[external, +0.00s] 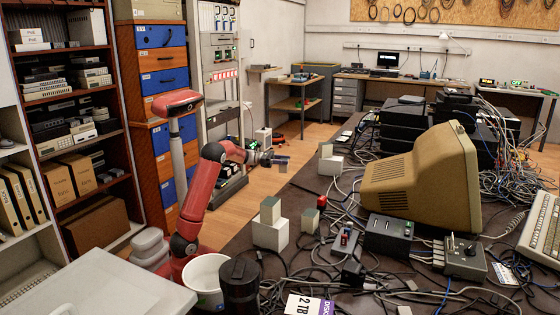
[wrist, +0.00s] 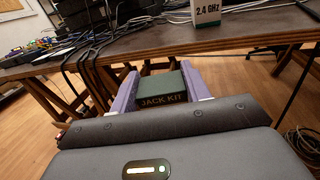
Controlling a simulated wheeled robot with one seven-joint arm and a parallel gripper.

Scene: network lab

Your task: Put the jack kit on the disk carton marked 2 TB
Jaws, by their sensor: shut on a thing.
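My gripper (wrist: 160,92) is shut on the jack kit (wrist: 163,98), a dark green box with "JACK KIT" on its face, held between two purple fingers. In the external view my gripper (external: 274,159) holds it in the air, left of the cluttered table and beyond its near end; the kit is small and hard to make out there. The disk carton marked 2 TB (external: 302,303), white with a purple side, is on the table at the bottom edge of the external view, partly cut off and far from my gripper.
The dark table (external: 235,262) carries tangled cables, a beige monitor (external: 425,180), white blocks (external: 270,233) with small boxes on them, and a black cylinder (external: 240,285). A carton marked 2.4 GHz (wrist: 206,12) stands at the table edge in the wrist view. Open floor lies left of the table.

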